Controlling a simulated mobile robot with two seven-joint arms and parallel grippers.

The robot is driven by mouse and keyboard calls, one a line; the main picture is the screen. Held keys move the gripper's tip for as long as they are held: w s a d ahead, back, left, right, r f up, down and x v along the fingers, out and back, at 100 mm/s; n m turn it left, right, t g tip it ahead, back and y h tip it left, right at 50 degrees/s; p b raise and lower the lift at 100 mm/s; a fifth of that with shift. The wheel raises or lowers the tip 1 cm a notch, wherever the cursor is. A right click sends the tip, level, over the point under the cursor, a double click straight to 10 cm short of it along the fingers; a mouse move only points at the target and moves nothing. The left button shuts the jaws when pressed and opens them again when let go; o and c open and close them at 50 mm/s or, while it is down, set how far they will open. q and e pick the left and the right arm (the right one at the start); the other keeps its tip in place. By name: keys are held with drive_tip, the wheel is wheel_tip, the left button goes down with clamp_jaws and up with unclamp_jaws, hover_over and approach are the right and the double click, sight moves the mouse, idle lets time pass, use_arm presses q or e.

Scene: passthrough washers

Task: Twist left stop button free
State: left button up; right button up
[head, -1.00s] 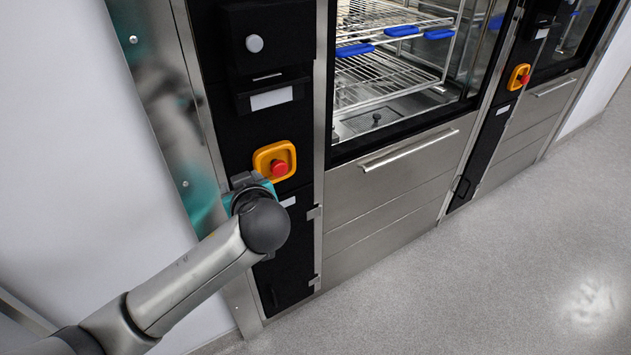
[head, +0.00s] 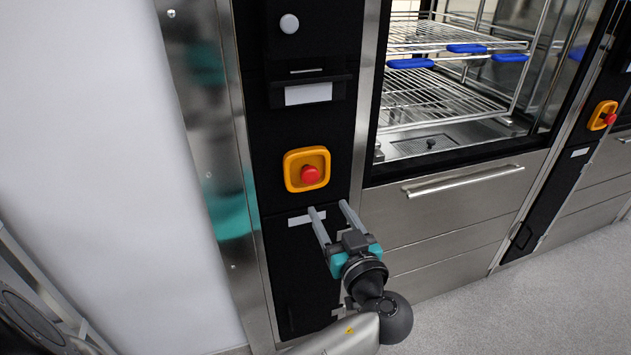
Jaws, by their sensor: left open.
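The left stop button (head: 310,174) is a red knob on an orange square surround (head: 292,161), on the black panel left of the first washer's door. My left gripper (head: 328,209) is below it and slightly right, with its two grey fingers pointing up toward the panel. The fingers are apart with nothing between them, and they do not cover the button. A second red stop button (head: 610,119) on an orange surround sits at the far right by the other washer. My right gripper is not in view.
A steel drawer front with a bar handle (head: 463,181) is right of my left gripper. Above it, the glass door (head: 470,156) shows wire racks with blue clips (head: 467,48). A white label (head: 308,94) is above the button. The grey floor (head: 540,300) is clear at lower right.

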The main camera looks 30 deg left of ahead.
sight(312, 178)
use_arm(q)
drive_tip(key=b+x, duration=0.1)
drive_tip(key=x, duration=0.9)
drive_tip(key=shift+w, duration=0.15)
drive_tip(key=shift+x, duration=0.75)
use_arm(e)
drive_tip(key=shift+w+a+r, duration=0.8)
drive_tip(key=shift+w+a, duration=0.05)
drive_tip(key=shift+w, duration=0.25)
use_arm(q)
clamp_jaws()
